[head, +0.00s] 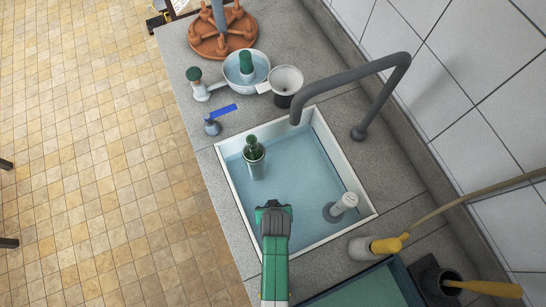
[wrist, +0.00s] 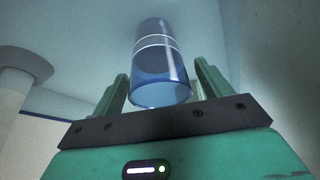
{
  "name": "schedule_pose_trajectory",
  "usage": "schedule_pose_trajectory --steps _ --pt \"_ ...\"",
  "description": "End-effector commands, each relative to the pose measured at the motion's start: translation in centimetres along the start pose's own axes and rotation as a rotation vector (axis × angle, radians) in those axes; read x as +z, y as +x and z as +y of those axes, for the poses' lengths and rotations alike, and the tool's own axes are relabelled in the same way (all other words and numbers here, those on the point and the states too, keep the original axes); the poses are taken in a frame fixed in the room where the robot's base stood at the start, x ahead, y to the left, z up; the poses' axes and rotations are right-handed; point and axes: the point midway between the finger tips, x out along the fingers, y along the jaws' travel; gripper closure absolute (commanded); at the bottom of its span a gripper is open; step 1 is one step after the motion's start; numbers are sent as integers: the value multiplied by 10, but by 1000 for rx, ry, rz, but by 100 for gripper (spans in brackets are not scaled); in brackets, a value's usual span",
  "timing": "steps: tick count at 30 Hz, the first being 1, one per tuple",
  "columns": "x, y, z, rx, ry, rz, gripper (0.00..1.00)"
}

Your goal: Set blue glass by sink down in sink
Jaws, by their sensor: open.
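The sink (head: 232,190) is a white-rimmed basin with a pale blue inside, set in the grey counter. My gripper (head: 273,206) is over the basin near its front edge, in the head view. In the wrist view, the blue glass (wrist: 161,60), clear blue with pale bands, stands between the two fingers of my open gripper (wrist: 163,85). Gaps show between the fingers and the glass. The pale blue basin surface lies behind it. In the head view the glass is hidden by my gripper, and its contact with the floor cannot be made out.
In the sink are a green bottle (head: 254,158) and a pale upright pipe (head: 341,205). A grey tap (head: 355,75) arches over it.

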Motion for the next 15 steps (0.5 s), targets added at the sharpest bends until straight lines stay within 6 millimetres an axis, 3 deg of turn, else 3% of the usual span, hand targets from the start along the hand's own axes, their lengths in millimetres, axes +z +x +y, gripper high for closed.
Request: schedule_pose_trajectory --steps 5,15 --pt "0 -10 0 0 0 0 23" --pt "0 -72 0 0 0 1 23"
